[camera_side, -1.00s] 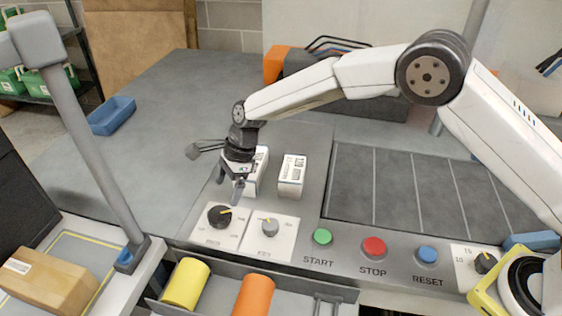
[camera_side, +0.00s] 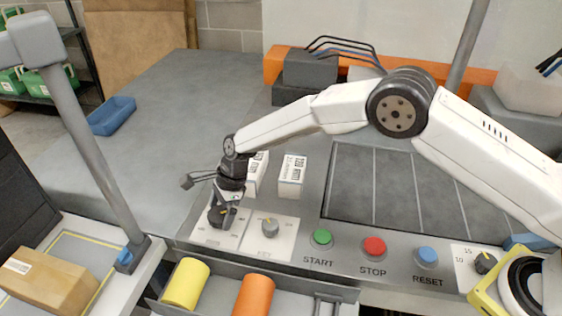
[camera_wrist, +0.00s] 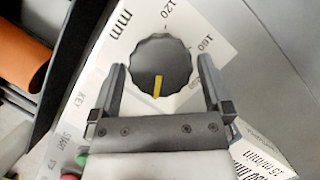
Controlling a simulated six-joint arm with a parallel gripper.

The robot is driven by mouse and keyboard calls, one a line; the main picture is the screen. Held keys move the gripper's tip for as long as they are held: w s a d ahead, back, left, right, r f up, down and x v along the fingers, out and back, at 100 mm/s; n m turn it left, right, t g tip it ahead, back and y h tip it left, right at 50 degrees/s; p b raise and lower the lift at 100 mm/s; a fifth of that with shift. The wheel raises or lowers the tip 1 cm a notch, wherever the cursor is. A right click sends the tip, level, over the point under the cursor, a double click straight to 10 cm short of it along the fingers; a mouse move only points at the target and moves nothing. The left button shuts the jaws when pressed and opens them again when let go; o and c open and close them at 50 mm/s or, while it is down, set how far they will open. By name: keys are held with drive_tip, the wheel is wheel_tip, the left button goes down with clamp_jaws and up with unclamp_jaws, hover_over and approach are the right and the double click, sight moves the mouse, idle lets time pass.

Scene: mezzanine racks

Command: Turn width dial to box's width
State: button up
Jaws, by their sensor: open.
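The black width dial (camera_side: 217,220) sits on a white plate at the front of the grey panel. In the wrist view the dial (camera_wrist: 160,58) has a scalloped rim and a yellow pointer mark aimed towards my gripper's palm. Its plate reads "mm" and "120", with another number by the right finger. My gripper (camera_side: 224,208) is open at the dial; in the wrist view its fingers (camera_wrist: 161,68) stand on either side of the knob, with small gaps visible. A brown cardboard box (camera_side: 50,283) with a white label lies at the far left; its print is unreadable.
A grey key dial (camera_side: 269,227) is just right. Two white labelled blocks (camera_side: 291,177) (camera_side: 259,170) stand behind. START (camera_side: 322,238), STOP (camera_side: 374,246) and RESET (camera_side: 427,256) buttons line the front. Yellow (camera_side: 186,283) and orange (camera_side: 254,297) cylinders lie in a front tray.

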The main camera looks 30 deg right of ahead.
drive_tip(key=shift+a+f, duration=0.1)
drive_tip(key=shift+f, duration=0.1)
drive_tip(key=c, duration=1)
drive_tip(key=shift+n, duration=0.5)
drive_tip(key=n+g, duration=0.2)
drive_tip(key=n, duration=0.2)
drive_tip(key=shift+w, duration=0.15)
drive_tip(key=shift+n+g+h, duration=0.4)
drive_tip(key=shift+n+h, duration=0.05)
drive_tip(key=shift+n, duration=0.95)
drive_tip(key=shift+n+g+h, duration=0.4)
drive_tip(key=shift+n+h, duration=0.05)
drive_tip(key=shift+n, duration=0.95)
